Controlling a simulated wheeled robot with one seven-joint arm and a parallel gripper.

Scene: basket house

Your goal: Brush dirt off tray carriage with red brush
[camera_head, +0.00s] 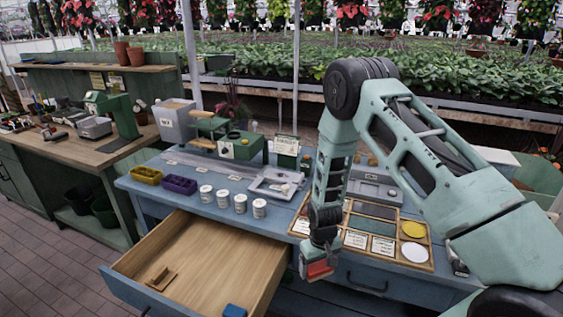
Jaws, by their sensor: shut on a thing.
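My gripper (314,256) points down in front of the blue bench, right of the open drawer. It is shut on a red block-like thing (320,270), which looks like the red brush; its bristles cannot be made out. A pale grey tray (275,184) lies on the bench at the end of a long flat grey rail (205,164), and it seems to be the tray carriage. Small dark marks show on the tray, too small to tell whether they are dirt. My gripper is apart from the tray, nearer the camera and to its right.
The wooden drawer (205,262) stands open, holding a blue block (234,311) and a small wooden piece (160,278). Several white cans (240,204) line the bench's front. A green machine (241,147) stands behind the tray. A sectioned wooden board (375,223) lies behind my gripper.

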